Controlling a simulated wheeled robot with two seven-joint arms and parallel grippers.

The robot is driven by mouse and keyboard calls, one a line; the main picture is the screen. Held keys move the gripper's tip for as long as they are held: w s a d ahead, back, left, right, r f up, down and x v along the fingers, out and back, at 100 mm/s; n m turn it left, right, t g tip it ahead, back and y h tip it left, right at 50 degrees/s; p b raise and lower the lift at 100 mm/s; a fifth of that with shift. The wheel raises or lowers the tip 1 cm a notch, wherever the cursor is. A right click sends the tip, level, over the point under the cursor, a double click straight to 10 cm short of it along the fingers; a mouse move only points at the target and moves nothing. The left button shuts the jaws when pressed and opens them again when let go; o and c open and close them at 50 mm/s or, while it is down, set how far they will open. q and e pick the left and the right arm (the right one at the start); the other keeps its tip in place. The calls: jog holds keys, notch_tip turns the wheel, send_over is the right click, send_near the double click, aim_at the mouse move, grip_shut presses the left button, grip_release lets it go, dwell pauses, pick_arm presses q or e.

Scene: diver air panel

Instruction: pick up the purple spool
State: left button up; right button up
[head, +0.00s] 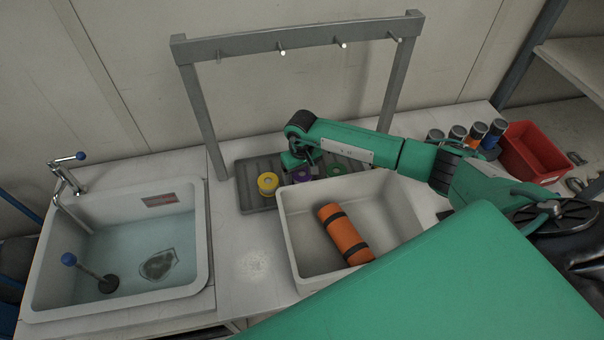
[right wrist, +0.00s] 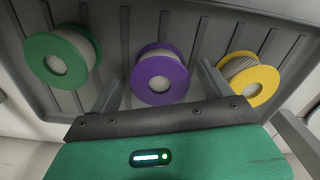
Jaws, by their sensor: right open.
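The purple spool (right wrist: 160,76) stands in the ribbed grey tray, its purple flange and pale centre facing the right wrist camera. In the head view the purple spool (head: 302,176) is partly covered by my right gripper (head: 300,163). My right gripper is open, and in the right wrist view its two fingers (right wrist: 161,88) lie on either side of the purple spool. I cannot tell whether they touch it. A green spool (right wrist: 60,62) and a yellow spool (right wrist: 248,80) flank it. My left gripper is not in view.
The grey tray (head: 255,172) lies behind a white bin (head: 290,235) holding an orange cylinder (head: 345,234). A grey rack with pegs (head: 300,38) stands over the tray. A water-filled sink (head: 205,265) is at left; a red bin (head: 533,152) and several small canisters (head: 476,132) are at right.

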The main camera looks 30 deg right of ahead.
jog(key=c, duration=1.1)
